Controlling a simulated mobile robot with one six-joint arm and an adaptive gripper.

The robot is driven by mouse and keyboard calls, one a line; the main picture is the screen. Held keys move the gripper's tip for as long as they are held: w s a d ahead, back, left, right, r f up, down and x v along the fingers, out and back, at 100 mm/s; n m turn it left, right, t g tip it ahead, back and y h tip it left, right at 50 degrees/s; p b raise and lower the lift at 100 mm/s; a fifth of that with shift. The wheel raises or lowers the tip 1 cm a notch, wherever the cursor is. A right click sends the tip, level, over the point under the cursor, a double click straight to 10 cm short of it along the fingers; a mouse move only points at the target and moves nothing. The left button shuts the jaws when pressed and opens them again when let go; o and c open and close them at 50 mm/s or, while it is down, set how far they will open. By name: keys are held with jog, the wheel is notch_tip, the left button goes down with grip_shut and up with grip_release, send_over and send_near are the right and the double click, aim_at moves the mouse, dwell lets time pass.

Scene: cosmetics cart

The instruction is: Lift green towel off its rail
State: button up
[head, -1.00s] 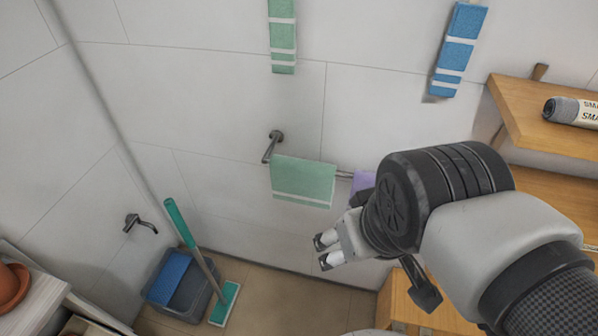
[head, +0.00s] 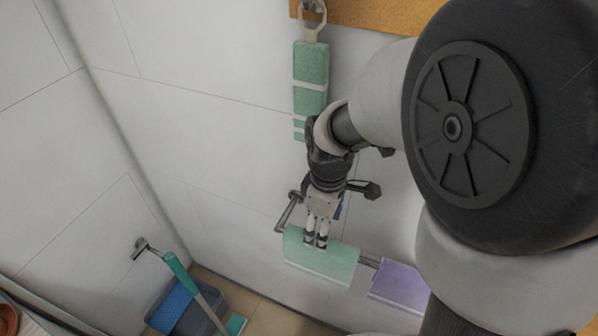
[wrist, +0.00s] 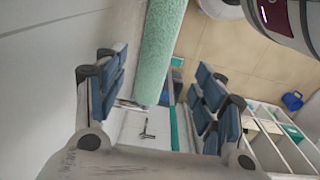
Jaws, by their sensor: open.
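The green towel (head: 335,265) is draped over a metal rail (head: 368,262) on the white wall, with a pale band near its lower edge. My gripper (head: 316,243) is above it, pointing down, with its fingertips overlapping the towel's top edge in the head view. In the wrist view the green towel (wrist: 158,60) runs lengthwise between the two spread blue-padded fingers of my gripper (wrist: 160,78). The jaws are open and a gap shows on each side of the towel. I cannot tell whether a finger touches it.
A purple towel (head: 398,285) hangs farther right on the same rail. A second green towel (head: 311,75) hangs from a hook above, close behind my arm. A bucket (head: 180,308) and a green mop (head: 190,285) stand on the floor at the lower left.

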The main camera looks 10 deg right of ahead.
aim_at(320, 257)
notch_tip(320, 257, down, 7)
jog(key=shift+d+b, duration=0.1)
jog(key=shift+b, duration=0.9)
notch_tip(320, 257, down, 6)
jog(key=b, duration=0.2)
jog(key=shift+w+b, duration=0.3)
jog(key=shift+w, duration=0.1)
jog(key=c, duration=1.2)
